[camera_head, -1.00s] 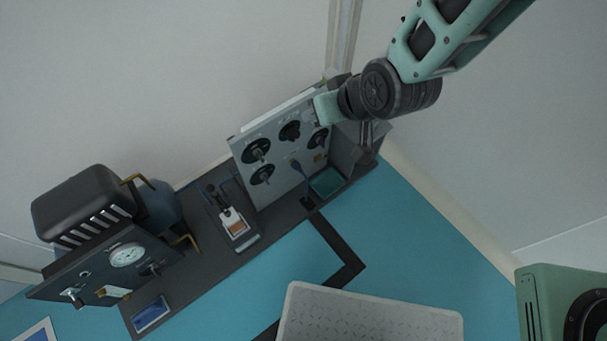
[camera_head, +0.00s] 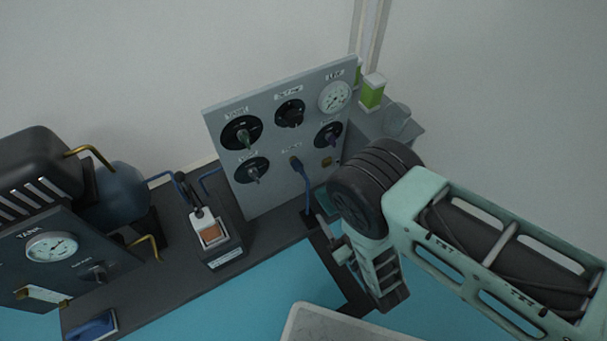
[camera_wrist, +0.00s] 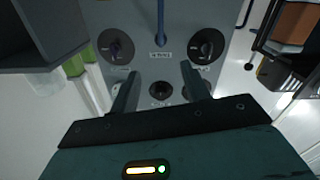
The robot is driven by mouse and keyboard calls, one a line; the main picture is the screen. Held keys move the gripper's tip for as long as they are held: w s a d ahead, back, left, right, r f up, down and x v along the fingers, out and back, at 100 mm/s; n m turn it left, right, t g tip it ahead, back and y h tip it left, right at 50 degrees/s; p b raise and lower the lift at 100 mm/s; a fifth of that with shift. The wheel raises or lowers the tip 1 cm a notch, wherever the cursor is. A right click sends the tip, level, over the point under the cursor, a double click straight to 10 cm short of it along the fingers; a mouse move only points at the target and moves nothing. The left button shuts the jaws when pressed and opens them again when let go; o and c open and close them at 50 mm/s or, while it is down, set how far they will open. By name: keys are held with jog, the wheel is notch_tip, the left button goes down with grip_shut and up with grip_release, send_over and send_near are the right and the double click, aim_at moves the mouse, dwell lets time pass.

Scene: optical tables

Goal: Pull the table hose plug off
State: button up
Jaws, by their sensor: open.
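A blue hose plug (camera_head: 296,163) sits in the lower middle of the grey upright panel (camera_head: 222,132), with its blue hose (camera_head: 308,190) hanging down to the dark bench. In the wrist view the plug (camera_wrist: 160,40) shows as a blue end against the panel, with the hose running up out of the picture. My gripper (camera_wrist: 160,75) is open and empty, its two fingers pointing at the panel. The plug appears beyond the fingertips, between them from side to side, not touched. In the head view my gripper (camera_head: 345,250) is low in front of the panel's right side.
Dark knobs (camera_head: 241,132) and a white gauge (camera_head: 335,97) surround the plug. A tool stand (camera_head: 211,236) is left of the panel. A green-and-white box (camera_head: 372,91) stands behind right. A dark tank unit (camera_head: 118,190) is far left. The teal tabletop (camera_head: 240,305) is partly clear.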

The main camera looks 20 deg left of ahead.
aim_at(300, 170)
jog(key=b+x, duration=1.1)
jog(key=x, duration=0.4)
jog(key=shift+w+a+b, duration=0.1)
jog(key=shift+a+b, duration=0.15)
jog(key=shift+b, duration=0.05)
jog(key=shift+x, duration=0.85)
jog(key=shift+r, duration=0.1)
